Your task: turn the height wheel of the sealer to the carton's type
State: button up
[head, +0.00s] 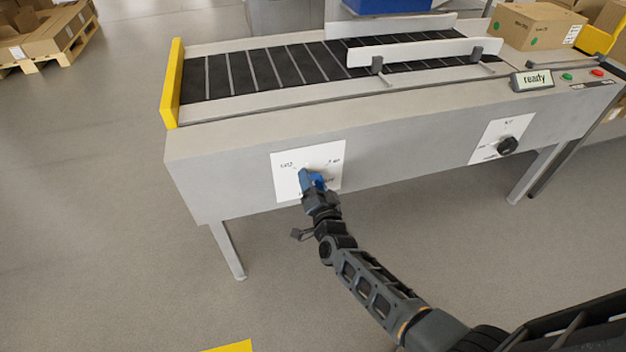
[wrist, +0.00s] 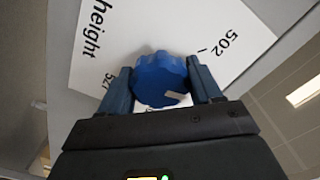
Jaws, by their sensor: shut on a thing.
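The height wheel is a blue knurled knob (wrist: 160,80) on a white plate (wrist: 110,40) marked "height"; in the head view the knob (head: 306,180) sits on the sealer's front plate (head: 284,165). My gripper (wrist: 163,90) is shut on the knob, one finger on each side; it also shows in the head view (head: 315,186). A pale mark on the knob points to the lower right in the wrist view, away from the "502" tick above right. A label beginning "52" is partly covered by the left finger. The carton (head: 530,27) stands at the sealer's far right; its label is unreadable.
A second plate with a black knob (head: 507,146) is on the front panel to the right. A display (head: 532,80) reads "ready", beside green and red buttons. White guide rails (head: 425,50) stand over the belt. The floor before the sealer is clear.

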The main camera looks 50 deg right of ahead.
jog(key=n+p, duration=0.1)
jog(key=n, duration=0.3)
jog(key=shift+n+p, duration=0.7)
jog(key=shift+n, duration=1.1)
jog(key=o, duration=1.1)
jog(key=shift+c, duration=0.2)
jog(key=p+v, duration=0.1)
jog(key=v, duration=0.6)
jog(key=shift+s+a, duration=0.2)
jog(key=shift+s, duration=0.15)
